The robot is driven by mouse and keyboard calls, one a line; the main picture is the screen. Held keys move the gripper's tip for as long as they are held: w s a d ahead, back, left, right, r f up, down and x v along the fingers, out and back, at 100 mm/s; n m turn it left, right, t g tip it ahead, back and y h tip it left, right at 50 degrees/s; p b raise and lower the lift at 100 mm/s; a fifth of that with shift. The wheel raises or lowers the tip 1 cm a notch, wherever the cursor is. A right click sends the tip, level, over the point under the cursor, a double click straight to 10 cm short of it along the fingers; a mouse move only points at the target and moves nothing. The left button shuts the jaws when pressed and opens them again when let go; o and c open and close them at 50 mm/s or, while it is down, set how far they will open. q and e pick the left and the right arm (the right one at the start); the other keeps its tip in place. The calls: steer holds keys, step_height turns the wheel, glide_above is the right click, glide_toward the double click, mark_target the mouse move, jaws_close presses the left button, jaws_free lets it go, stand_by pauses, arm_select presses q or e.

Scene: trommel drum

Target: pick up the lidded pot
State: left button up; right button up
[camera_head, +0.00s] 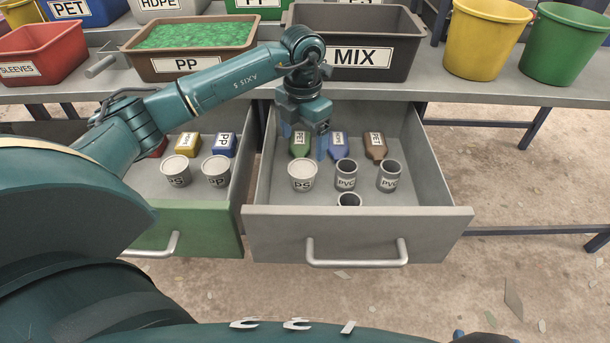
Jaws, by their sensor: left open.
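Three white pots look lidded. One marked PS (302,176) stands upright in the open grey drawer (357,222), at the left of its front row. Another PS pot (175,171) and a PP pot (216,170) stand in the green-fronted drawer to the left. My left gripper (304,143) points down over the grey drawer, behind and above its PS pot. Its jaws are apart, close to the green PET bottle (299,144), with no pot between them. I cannot tell its exact height.
Open grey PVC cups (346,175) (389,176) and another cup (349,200) stand right of the PS pot. The bench holds a MIX bin (356,20) and a PP bin (190,36).

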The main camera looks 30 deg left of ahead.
mark_target(303, 168)
arm_select(q)
step_height(303, 168, down, 4)
steer(key=shift+r, duration=0.1)
steer(key=f+b, duration=0.1)
steer(key=f, duration=0.3)
steer(key=shift+s+f, duration=0.15)
steer(key=shift+s, duration=0.05)
steer(key=shift+f, duration=0.4)
steer(key=c, duration=1)
arm_select(e)
steer(key=shift+w+a+f+n, duration=0.15)
steer(key=shift+f, duration=0.35)
steer(key=shift+w+a+f+n, duration=0.1)
steer(key=shift+a+f+n, duration=0.05)
steer(key=shift+f, duration=0.3)
arm_select(q)
steer(key=shift+r, duration=0.1)
